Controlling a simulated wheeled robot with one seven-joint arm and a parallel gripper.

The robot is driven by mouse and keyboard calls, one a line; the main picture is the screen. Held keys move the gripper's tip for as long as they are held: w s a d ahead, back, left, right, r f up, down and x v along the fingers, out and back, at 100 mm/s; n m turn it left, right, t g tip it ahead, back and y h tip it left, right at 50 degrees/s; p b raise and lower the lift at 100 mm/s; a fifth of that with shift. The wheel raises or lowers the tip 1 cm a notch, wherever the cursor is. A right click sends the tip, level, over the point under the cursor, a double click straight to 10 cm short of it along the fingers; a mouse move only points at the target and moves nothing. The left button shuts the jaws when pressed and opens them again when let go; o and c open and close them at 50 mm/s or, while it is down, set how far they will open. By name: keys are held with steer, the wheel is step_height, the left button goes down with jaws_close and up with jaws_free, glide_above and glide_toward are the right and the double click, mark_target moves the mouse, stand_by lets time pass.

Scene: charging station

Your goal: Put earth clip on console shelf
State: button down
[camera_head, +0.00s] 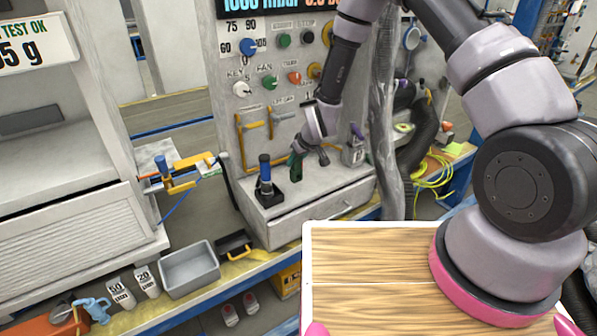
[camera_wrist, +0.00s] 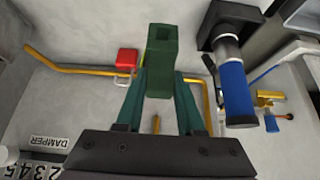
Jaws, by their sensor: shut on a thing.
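The earth clip (camera_wrist: 160,62) is a dark green block in the wrist view. My gripper (camera_wrist: 158,92) is shut on it, with a green finger on each side. In the head view my gripper (camera_head: 299,156) hangs over the console shelf (camera_head: 322,190), close to the console's front panel. The green clip (camera_head: 294,168) shows there just below it. The shelf is a pale grey ledge above a drawer. I cannot tell whether the clip touches the shelf.
A blue-handled lever (camera_head: 265,172) stands on the shelf left of my gripper; it also shows in the wrist view (camera_wrist: 236,92). Yellow rails (camera_head: 254,132) rise behind. A small grey block (camera_head: 354,152) stands at the right. A grey hose (camera_head: 384,120) hangs farther right.

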mark_target(298, 167)
steer(key=shift+f, duration=2.15)
steer(key=c, duration=0.5)
jaws_free()
steer(key=shift+f, duration=0.15)
